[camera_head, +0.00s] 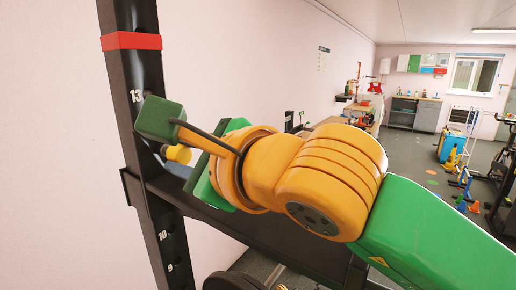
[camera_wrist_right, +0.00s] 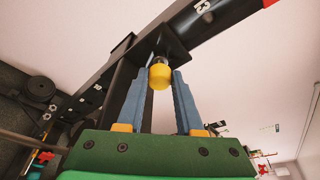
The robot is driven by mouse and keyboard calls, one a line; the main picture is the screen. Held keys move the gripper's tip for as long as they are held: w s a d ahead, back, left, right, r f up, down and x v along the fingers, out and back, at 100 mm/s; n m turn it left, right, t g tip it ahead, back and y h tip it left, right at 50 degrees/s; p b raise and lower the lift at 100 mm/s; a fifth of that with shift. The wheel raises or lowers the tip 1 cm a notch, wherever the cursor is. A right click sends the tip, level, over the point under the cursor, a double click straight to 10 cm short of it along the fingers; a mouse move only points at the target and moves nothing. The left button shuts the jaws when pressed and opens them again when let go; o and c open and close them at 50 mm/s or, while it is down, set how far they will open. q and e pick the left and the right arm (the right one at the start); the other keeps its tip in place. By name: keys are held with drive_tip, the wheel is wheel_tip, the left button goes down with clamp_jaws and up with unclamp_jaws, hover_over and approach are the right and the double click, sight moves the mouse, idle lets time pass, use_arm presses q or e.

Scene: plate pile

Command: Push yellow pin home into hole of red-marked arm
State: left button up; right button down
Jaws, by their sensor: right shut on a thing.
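A black upright (camera_head: 147,95) with a red band (camera_head: 132,41) near its top stands at the left of the head view. It carries white numbers and holes. The yellow pin's knob (camera_head: 178,153) shows beside the upright, below the number 13. In the right wrist view the yellow knob (camera_wrist_right: 160,76) sits between the blue fingers of my right gripper (camera_wrist_right: 161,84), which is shut on it. A grey metal collar shows just past the knob, against a black bracket (camera_wrist_right: 170,48). The pin's shaft and hole are hidden, so its depth cannot be told. My left gripper is not in view.
A black crossbar (camera_head: 290,245) runs from the upright toward the lower right, under my right arm. Dark round weight plates (camera_head: 232,281) show at the bottom. A pale wall (camera_head: 50,150) lies behind. A workbench and gym gear stand far off at right.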

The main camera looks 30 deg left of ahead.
drive_tip(key=shift+a, duration=0.35)
idle(0.3)
drive_tip(key=shift+a, duration=0.3)
idle(0.6)
drive_tip(key=shift+c, duration=2.4)
unclamp_jaws()
drive_tip(key=shift+w+a, duration=0.1)
